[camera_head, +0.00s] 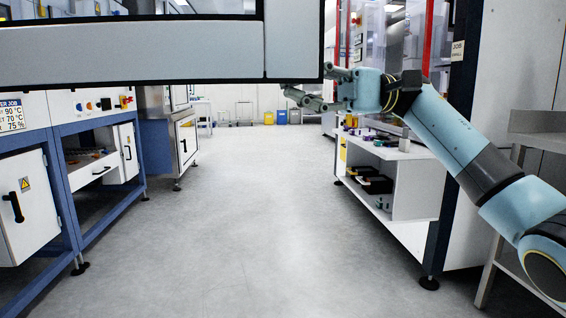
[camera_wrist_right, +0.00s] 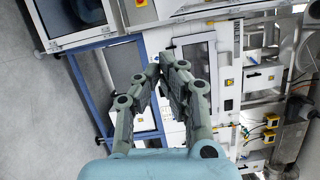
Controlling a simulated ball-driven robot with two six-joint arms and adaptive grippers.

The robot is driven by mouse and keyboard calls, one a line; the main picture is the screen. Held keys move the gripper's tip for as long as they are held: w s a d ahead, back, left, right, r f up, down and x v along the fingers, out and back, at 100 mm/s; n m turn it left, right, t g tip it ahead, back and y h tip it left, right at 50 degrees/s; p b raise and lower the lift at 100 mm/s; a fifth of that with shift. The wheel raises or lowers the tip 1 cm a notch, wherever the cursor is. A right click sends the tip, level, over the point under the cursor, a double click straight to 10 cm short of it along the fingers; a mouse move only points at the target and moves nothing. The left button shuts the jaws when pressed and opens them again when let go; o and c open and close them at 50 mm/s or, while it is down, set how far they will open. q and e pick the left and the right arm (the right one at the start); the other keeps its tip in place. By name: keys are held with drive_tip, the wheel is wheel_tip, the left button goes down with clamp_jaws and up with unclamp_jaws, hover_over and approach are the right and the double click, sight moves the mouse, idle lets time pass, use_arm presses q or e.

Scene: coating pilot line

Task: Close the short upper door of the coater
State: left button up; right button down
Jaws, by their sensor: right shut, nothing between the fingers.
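A large grey panel with black edging (camera_head: 160,52) crosses the top left of the head view, very near the camera. It looks like the coater's short upper door, swung open; its upper part is cut off by the frame. My right gripper (camera_head: 298,95) is at the panel's lower right corner, partly behind its edge; I cannot tell whether they touch. In the right wrist view the right gripper (camera_wrist_right: 161,62) has its fingers together with nothing between them. A framed panel with a window (camera_wrist_right: 95,40) lies beyond it at the upper left. My left gripper is out of view.
Blue-framed machines with a white door (camera_head: 28,205) line the left side. A white shelf unit (camera_head: 395,190) with small items stands at right, beside a grey bench (camera_head: 538,135). The floor (camera_head: 240,210) between is clear. Bins (camera_head: 282,117) stand far back.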

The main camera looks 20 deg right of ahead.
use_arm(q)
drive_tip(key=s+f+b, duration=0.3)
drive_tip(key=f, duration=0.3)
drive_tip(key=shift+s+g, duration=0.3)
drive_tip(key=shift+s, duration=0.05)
use_arm(e)
drive_tip(key=s+a+n, duration=0.1)
drive_tip(key=s+a, duration=0.1)
drive_tip(key=a, duration=0.7)
drive_tip(key=shift+s+a+r+h, duration=0.25)
drive_tip(key=shift+a+h, duration=0.05)
drive_tip(key=shift+a, duration=0.05)
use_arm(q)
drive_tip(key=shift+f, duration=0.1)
